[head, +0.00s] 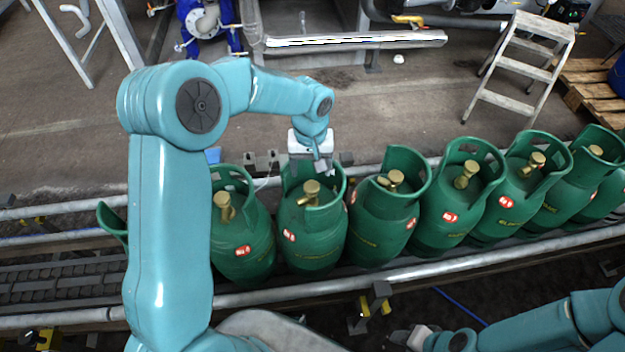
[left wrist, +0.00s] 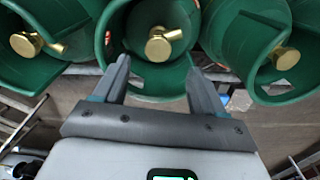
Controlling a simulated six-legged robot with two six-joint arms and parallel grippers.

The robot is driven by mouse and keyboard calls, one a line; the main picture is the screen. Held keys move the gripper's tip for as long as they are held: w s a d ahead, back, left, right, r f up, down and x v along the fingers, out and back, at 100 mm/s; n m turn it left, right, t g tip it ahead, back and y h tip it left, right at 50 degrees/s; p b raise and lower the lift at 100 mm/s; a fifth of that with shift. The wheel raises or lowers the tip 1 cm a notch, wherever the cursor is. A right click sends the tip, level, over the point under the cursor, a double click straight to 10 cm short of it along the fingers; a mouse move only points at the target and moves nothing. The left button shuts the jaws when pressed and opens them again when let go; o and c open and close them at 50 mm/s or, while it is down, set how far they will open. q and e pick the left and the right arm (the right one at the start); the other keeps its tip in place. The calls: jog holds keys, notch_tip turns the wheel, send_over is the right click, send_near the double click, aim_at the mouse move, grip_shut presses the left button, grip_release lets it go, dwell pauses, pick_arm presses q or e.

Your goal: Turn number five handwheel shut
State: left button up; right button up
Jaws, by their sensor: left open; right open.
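Green gas cylinders with brass handwheels stand upright in a row on the conveyor. The cylinder below my left gripper (head: 310,150) has a brass handwheel (head: 312,187) inside its open collar; its small red-and-white label cannot be read for certain. The left gripper is at the far side of that collar, its fingertips partly hidden in the head view. In the left wrist view its two fingers (left wrist: 157,68) are spread and empty, just short of a brass handwheel (left wrist: 158,48) within a green collar. My right gripper (head: 408,336) is open, low at the bottom edge, away from the cylinders.
Neighbouring cylinders stand close on both sides, one to the left (head: 240,240) and several to the right (head: 385,230). Conveyor rails (head: 285,296) run along the row. A stepladder (head: 520,65) and wooden pallet (head: 595,85) stand behind. The floor behind is mostly clear.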

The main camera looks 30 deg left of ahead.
aim_at(312, 187)
pick_arm(q)
jog(key=f, duration=0.6)
jog(key=shift+w+a, duration=0.1)
jog(key=shift+w, duration=0.2)
jog(key=shift+s+f, duration=0.2)
jog(key=shift+f, duration=0.45)
jog(key=shift+w+f, duration=0.25)
jog(key=shift+f, duration=0.15)
jog(key=shift+s+r, duration=0.15)
jog(key=c, duration=1.1)
jog(key=shift+o, duration=0.2)
